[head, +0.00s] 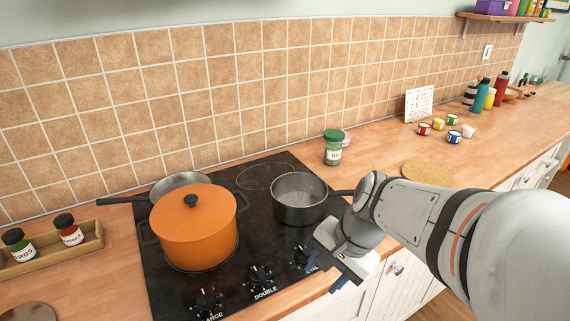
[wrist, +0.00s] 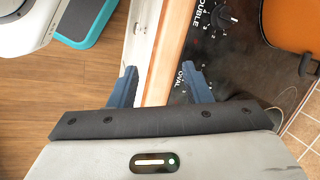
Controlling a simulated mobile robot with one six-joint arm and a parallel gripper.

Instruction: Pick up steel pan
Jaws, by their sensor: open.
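A grey steel saucepan (head: 299,199) stands upright on the right side of the black cooktop, its dark handle (head: 341,193) pointing right and partly hidden by my arm. A second metal pan (head: 180,183) sits behind the orange pot, mostly hidden, its handle pointing left. My gripper (head: 335,275) is open and empty, in front of and to the right of the saucepan, over the counter's front edge. In the wrist view my gripper (wrist: 160,87) shows its two blue fingers apart, with the counter edge and cooktop beyond them. I cannot clearly make out either pan there.
A large orange lidded pot (head: 195,235) stands left of the saucepan. Cooktop knobs (head: 260,276) line the front. A green-lidded jar (head: 333,147) stands behind, and a round cork mat (head: 427,173) lies to the right. A spice tray (head: 55,250) is at far left.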

